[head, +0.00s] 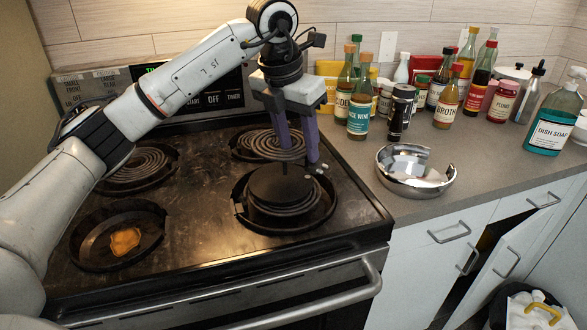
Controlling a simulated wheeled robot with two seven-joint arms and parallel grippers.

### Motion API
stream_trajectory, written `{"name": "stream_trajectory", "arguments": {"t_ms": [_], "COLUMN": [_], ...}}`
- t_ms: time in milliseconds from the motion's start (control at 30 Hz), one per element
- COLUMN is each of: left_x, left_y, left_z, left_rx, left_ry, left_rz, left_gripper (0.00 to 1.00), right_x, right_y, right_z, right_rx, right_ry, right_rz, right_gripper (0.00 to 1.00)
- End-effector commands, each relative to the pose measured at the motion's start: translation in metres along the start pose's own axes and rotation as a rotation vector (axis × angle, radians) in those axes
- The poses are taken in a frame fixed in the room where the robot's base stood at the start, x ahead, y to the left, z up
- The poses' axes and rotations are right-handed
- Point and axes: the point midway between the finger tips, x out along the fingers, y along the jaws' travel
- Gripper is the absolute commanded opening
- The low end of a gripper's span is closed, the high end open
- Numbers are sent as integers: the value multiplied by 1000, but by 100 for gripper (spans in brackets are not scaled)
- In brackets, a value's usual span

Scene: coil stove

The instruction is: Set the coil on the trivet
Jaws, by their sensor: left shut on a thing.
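My left gripper (299,158), with purple fingers, points down over the right side of the stove. My right gripper is out of view.
The front left drip pan (88,262) has no coil and holds an orange spill (125,241). A back left burner (135,170) has its coil. A shiny metal bowl (418,182) stands on the counter, with several bottles (445,105) behind. A dish soap bottle (552,130) stands far right.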

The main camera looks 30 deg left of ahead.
Motion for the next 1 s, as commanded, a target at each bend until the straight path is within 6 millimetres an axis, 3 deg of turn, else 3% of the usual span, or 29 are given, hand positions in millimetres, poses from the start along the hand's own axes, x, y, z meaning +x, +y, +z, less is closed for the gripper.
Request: {"name": "stream_trajectory", "arguments": {"t_ms": [433, 800, 833, 933, 1000], "left_x": [47, 54, 54, 53, 53], "left_y": [0, 0, 0, 0, 0], "left_z": [-13, -14, -15, -15, -15], "left_rx": [3, 4, 4, 4, 4], "left_ry": [0, -3, -1, -1, 0], "left_rz": [-1, -2, -2, -2, -2], "left_gripper": [13, 13, 45, 62, 63], "right_x": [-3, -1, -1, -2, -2], "right_y": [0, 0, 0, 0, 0], "right_z": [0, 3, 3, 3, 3], "right_rx": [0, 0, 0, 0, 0], "right_ry": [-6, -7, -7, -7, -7], "right_rz": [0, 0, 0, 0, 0], "right_gripper": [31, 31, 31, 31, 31]}}
